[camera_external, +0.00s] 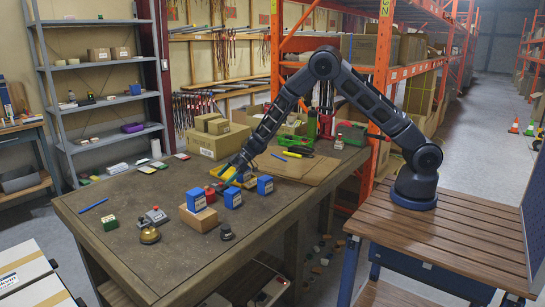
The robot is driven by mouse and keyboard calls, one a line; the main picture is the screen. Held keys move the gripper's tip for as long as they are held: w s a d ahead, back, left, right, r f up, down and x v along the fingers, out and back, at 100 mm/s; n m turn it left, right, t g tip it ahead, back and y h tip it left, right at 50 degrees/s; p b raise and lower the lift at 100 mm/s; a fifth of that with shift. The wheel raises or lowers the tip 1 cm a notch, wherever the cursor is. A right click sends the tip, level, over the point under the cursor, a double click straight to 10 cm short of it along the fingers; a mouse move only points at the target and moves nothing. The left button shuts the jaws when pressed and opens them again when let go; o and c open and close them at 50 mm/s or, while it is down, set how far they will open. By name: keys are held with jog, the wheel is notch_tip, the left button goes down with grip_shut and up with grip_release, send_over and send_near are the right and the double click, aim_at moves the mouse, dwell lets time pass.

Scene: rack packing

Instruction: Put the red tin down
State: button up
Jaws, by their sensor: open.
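A small red object, which looks like the red tin (210,195), stands among the blue boxes near the middle of the worktable (130,245). It is partly hidden by the blue box at its left. I cannot tell whether it rests on the table or on the wooden block (205,220) close by. My gripper (226,173) is low over the table, beyond and to the right of the red tin and apart from it. It is open. The fingers are small in the view, close to some yellow items.
Blue boxes (196,200), (232,198) and (265,186) stand near the tin. A brass bell (150,235), a black knob-like item (227,232) and a green box (110,223) lie nearer the front. Cartons (215,145) stand at the back.

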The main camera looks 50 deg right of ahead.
jog(key=w+d+r+m+t+h, duration=0.1)
jog(key=d+r+m+t+h, duration=0.15)
jog(key=d+r, duration=0.55)
jog(key=w+d+r+m+t+h, duration=0.1)
jog(key=d+r+m+t, duration=0.15)
jog(key=d+r, duration=0.6)
jog(key=s+d+r+m+t+h, duration=0.1)
jog(key=s+d+r+m+h, duration=0.1)
jog(key=s+d+r, duration=0.35)
jog(key=s+d+r+m+h, duration=0.1)
jog(key=s+d+r+h, duration=0.2)
jog(key=d+r, duration=0.5)
jog(key=s+d+r+m+g+h, duration=0.1)
jog(key=s+d+r, duration=0.15)
jog(key=s, duration=0.45)
jog(key=s+d+r+m+h, duration=0.1)
jog(key=s+d+r+m, duration=0.1)
jog(key=s+d, duration=0.35)
jog(key=s+d+r+m+g+h, duration=0.1)
jog(key=s+r, duration=0.1)
jog(key=s, duration=0.6)
jog(key=s+f+m+g+y, duration=0.1)
jog(key=s+f+g, duration=0.1)
jog(key=s, duration=2.1)
jog(key=shift+s+a+f+g+y, duration=0.2)
jog(key=shift+f+g+y, duration=0.15)
jog(key=shift+g, duration=0.45)
